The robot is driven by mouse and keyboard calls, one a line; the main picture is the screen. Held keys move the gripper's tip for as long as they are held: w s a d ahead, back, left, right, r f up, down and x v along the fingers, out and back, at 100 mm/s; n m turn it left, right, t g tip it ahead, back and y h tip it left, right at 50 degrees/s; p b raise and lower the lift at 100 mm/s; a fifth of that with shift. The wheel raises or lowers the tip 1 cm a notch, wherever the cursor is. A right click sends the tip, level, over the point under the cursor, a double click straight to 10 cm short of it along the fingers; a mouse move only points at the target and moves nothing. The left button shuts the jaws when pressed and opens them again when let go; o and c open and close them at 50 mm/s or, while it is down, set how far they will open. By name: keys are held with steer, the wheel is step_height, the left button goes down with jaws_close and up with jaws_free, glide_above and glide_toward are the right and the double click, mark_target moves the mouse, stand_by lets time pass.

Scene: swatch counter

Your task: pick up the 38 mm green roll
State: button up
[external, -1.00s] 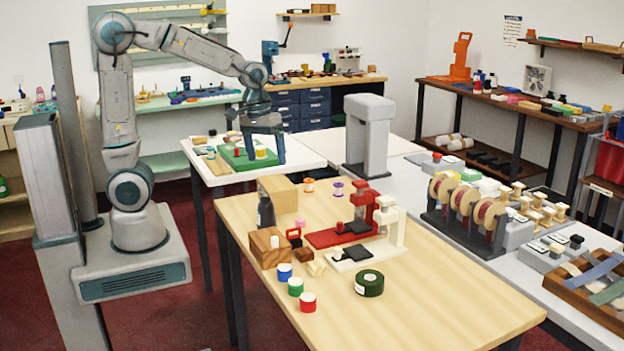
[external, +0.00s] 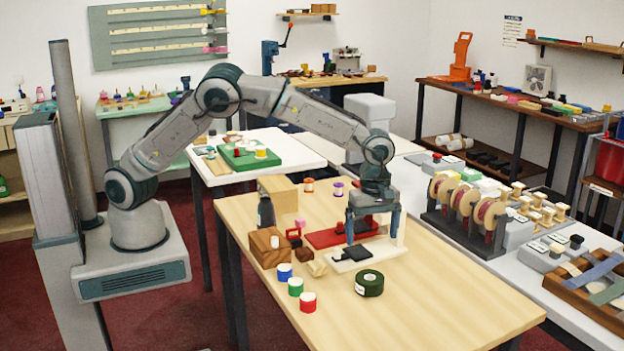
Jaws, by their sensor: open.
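A small green roll (external: 295,288) with a white top stands on the wooden table, between a blue roll (external: 285,272) and a red roll (external: 308,302). A wider, flat dark green roll (external: 369,284) lies to their right, with a pale label on its side. No size can be read on either green roll. My gripper (external: 373,240) is open and points down over the red and white stands, behind the dark green roll in the picture. Nothing shows between its fingers. It hides part of the red stand (external: 327,238) and of the white stand (external: 343,266).
A wooden block (external: 268,250), a dark bottle (external: 266,211) and a cardboard box (external: 278,192) stand at the table's left side. An orange roll (external: 308,185) and a purple roll (external: 338,189) stand at the back. The front right of the wooden table (external: 440,308) is clear.

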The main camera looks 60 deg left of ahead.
mark_target(370, 277)
step_height(370, 277, down, 8)
steer(key=shift+f+p, duration=0.25)
steer(key=shift+p, duration=0.35)
steer(key=shift+w+d+f+p, duration=0.1)
steer(key=shift+f+p, duration=0.85)
steer(key=shift+f, duration=1.65)
steer(key=c, duration=1.1)
